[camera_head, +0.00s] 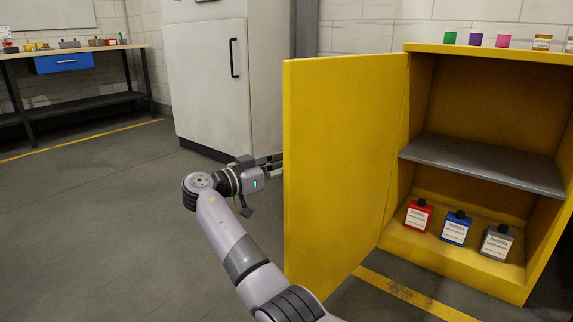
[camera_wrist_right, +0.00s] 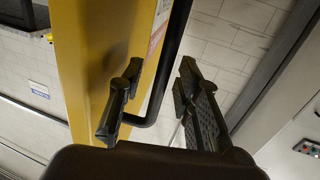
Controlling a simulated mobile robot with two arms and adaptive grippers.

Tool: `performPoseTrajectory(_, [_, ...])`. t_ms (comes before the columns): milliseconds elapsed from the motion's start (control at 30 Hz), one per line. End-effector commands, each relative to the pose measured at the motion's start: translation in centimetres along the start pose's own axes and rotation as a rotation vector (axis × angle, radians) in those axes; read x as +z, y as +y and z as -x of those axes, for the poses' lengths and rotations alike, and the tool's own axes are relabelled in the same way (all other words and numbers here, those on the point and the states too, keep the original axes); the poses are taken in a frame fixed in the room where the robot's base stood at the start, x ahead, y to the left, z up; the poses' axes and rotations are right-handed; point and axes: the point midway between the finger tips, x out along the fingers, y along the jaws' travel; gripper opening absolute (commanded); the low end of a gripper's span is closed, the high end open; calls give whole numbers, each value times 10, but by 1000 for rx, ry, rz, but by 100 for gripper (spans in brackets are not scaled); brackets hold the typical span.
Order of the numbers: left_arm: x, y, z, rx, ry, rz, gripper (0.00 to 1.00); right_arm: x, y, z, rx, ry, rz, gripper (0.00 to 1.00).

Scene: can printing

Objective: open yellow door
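The yellow door (camera_head: 340,160) stands wide open on the yellow cabinet (camera_head: 480,48), hinged at the cabinet's left side. My right gripper (camera_head: 272,167) is at the door's free left edge, its tips partly hidden behind the door. In the right wrist view, the yellow door (camera_wrist_right: 103,50) shows with its black handle (camera_wrist_right: 171,55). There my right gripper (camera_wrist_right: 158,90) has its fingers spread, with the handle between them and a visible gap to the right finger. Whether the left finger touches the handle or door is unclear. My left gripper is not in view.
A red bottle (camera_head: 418,215), a blue bottle (camera_head: 456,229) and a grey bottle (camera_head: 496,243) stand on the cabinet floor below a grey shelf (camera_head: 483,163). A white cabinet (camera_head: 208,80) stands behind the door. A workbench (camera_head: 100,48) is at far left. The floor at left is clear.

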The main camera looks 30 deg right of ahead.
Motion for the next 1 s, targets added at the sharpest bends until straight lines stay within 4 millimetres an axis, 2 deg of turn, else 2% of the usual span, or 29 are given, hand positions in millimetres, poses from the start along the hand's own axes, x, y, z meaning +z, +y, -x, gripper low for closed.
performPoseTrajectory(300, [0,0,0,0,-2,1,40,0,-1,65,-4,-1,0,31])
performPoseTrajectory(500, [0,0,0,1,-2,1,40,0,0,98,-2,0,1,31])
performPoseTrajectory(700, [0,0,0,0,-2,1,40,0,0,112,0,1,0,31])
performPoseTrajectory(1000, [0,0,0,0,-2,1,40,0,0,112,0,0,0,31])
